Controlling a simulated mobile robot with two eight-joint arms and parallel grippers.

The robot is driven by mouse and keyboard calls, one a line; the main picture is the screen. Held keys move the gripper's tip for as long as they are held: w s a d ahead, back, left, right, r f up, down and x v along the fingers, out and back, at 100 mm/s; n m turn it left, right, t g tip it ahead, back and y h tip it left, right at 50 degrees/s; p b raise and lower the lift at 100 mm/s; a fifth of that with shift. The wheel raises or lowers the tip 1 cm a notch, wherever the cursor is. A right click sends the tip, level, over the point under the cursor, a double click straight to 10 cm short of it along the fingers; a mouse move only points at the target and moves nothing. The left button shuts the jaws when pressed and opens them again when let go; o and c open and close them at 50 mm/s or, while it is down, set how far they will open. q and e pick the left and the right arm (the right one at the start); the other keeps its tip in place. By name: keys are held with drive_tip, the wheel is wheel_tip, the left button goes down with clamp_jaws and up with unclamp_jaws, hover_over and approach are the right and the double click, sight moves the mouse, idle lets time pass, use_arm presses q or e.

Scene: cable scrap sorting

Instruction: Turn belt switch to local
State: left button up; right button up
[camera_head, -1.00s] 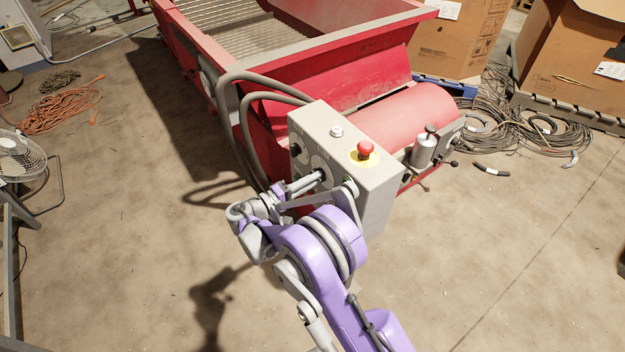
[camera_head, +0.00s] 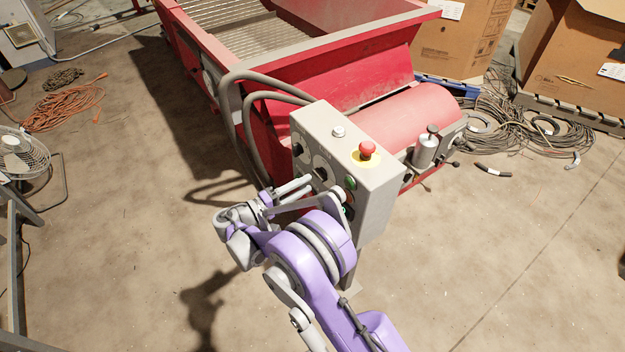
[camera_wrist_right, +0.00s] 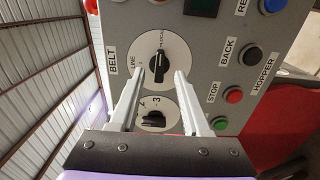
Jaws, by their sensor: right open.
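The belt switch (camera_wrist_right: 158,66) is a black knob on a round white dial beside the word BELT in the right wrist view. LINE shows at the dial's left, and a word that looks like LOCAL at its top. The knob's long axis runs roughly up and down there, its upper end near that top word. In the head view the switch (camera_head: 321,173) sits on the side of the grey control box (camera_head: 367,196). My right gripper (camera_wrist_right: 160,76) is open in front of the dial, its fingertips spread either side of the knob, apparently holding nothing. My left gripper is out of view.
A numbered dial (camera_wrist_right: 153,118) sits below the belt dial in the wrist view; stop (camera_wrist_right: 234,95) and back (camera_wrist_right: 250,54) buttons are to the right. A red emergency button (camera_head: 367,150) tops the box. Grey hoses (camera_head: 232,110) curve beside the red machine (camera_head: 345,70).

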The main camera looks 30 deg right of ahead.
drive_tip(key=a, duration=0.6)
drive_tip(key=shift+s+a+p, duration=0.25)
drive_tip(key=shift+a+p, duration=0.05)
drive_tip(key=shift+a, duration=0.05)
drive_tip(key=shift+d, duration=0.1)
